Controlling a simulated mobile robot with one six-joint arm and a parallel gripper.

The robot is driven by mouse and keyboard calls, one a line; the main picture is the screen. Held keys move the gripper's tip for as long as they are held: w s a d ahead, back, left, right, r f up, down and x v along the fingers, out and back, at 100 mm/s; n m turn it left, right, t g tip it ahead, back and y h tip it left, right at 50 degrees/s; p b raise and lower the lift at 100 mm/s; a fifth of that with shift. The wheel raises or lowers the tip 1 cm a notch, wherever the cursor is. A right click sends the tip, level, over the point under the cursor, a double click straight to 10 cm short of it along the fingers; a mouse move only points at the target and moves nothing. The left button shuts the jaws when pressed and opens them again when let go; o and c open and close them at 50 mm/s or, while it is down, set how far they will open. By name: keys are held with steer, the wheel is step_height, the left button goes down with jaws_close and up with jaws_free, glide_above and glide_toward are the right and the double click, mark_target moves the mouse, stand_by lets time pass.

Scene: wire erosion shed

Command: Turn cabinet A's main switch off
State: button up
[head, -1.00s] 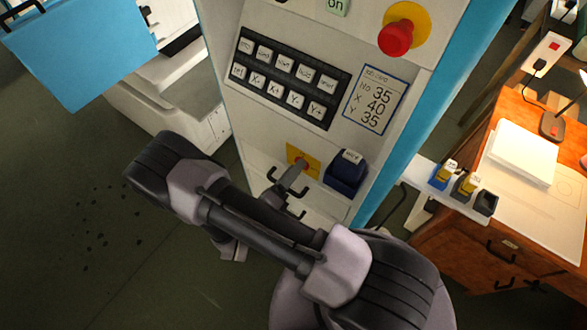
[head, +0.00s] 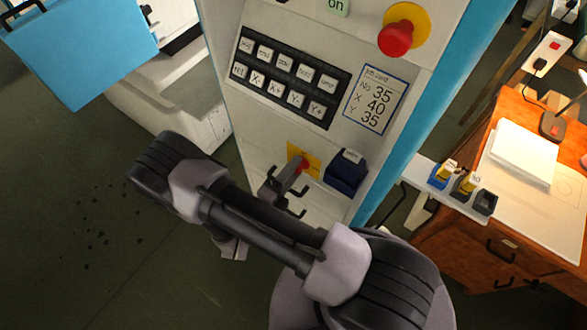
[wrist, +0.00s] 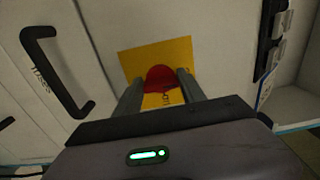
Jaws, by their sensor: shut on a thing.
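The main switch is a red knob (head: 304,166) on a yellow square plate (head: 296,150), low on the front of a pale cabinet (head: 225,60). No letter A is readable on the cabinet. My gripper (head: 296,171) is at the switch, with its fingers shut on the knob. In the wrist view the red knob (wrist: 160,76) sits between the two grey fingers of my gripper (wrist: 160,84), in front of the yellow plate (wrist: 150,58). Marks on the plate are partly hidden, so the knob's set position cannot be read.
A dark blue holder (head: 346,172) is just right of the switch. A black key panel (head: 290,78), a job card (head: 375,98) and a red mushroom button (head: 395,39) are above. A black handle (wrist: 52,68) is left in the wrist view. A wooden desk (head: 430,240) stands right.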

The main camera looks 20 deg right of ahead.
steer(key=o, duration=1.4)
steer(key=shift+c, duration=0.2)
steer(key=p+v, duration=0.1)
steer(key=v, duration=1.6)
steer(key=shift+s+a, duration=0.15)
